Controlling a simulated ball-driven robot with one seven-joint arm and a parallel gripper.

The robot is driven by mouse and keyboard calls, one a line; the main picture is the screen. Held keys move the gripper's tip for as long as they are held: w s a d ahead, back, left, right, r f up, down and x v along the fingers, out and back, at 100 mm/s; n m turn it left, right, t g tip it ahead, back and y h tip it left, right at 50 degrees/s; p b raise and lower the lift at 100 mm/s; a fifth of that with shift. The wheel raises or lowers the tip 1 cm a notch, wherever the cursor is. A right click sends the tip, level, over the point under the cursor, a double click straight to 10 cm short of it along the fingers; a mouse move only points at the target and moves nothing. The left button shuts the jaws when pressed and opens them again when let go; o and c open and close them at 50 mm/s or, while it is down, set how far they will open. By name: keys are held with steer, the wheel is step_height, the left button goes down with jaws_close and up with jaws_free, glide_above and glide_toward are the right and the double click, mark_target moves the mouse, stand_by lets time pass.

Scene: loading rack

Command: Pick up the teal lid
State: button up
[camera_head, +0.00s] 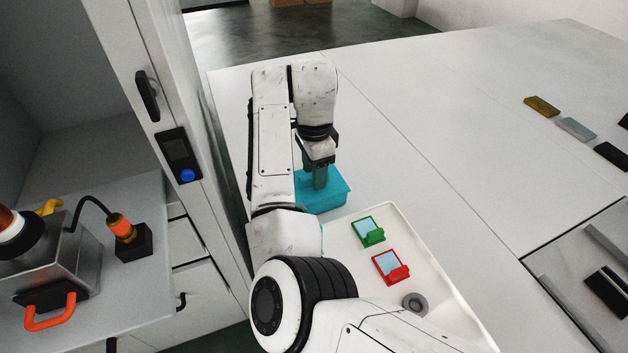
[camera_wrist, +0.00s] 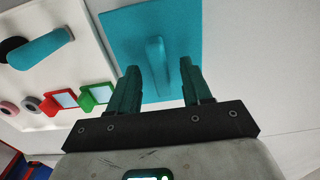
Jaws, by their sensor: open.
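The teal lid (camera_head: 338,186) is a flat square piece on the white table, partly hidden by my arm in the head view. In the wrist view the teal lid (camera_wrist: 125,30) shows a raised bar handle (camera_wrist: 158,62) across its middle. My gripper (camera_head: 322,180) is over the lid, pointing down. In the wrist view my gripper (camera_wrist: 157,80) is open, with one dark green finger on each side of the handle. A gap shows between the handle and each finger. Whether the fingertips touch the lid's top, I cannot tell.
A white tray (camera_head: 387,211) beside the lid holds a green-framed piece (camera_head: 369,232), a red-framed piece (camera_head: 391,267) and a grey ring (camera_head: 414,304). A teal cylinder (camera_wrist: 42,48) lies in it too. A cabinet door (camera_head: 150,50) stands left of my arm. The table right of the lid is clear.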

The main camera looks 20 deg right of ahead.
jaws_close()
stand_by(0.4)
steer(key=shift+r, duration=0.55)
step_height(320, 180, up, 2)
steer(key=shift+r+b, duration=0.1)
steer(key=shift+b, duration=0.55)
steer(key=s+d+r+p, duration=0.7)
steer(key=s+d+r, duration=0.2)
steer(key=r, duration=0.4)
steer(key=shift+s+d+r, duration=0.2)
steer(key=shift+d+r, duration=0.2)
steer(key=shift+d, duration=0.3)
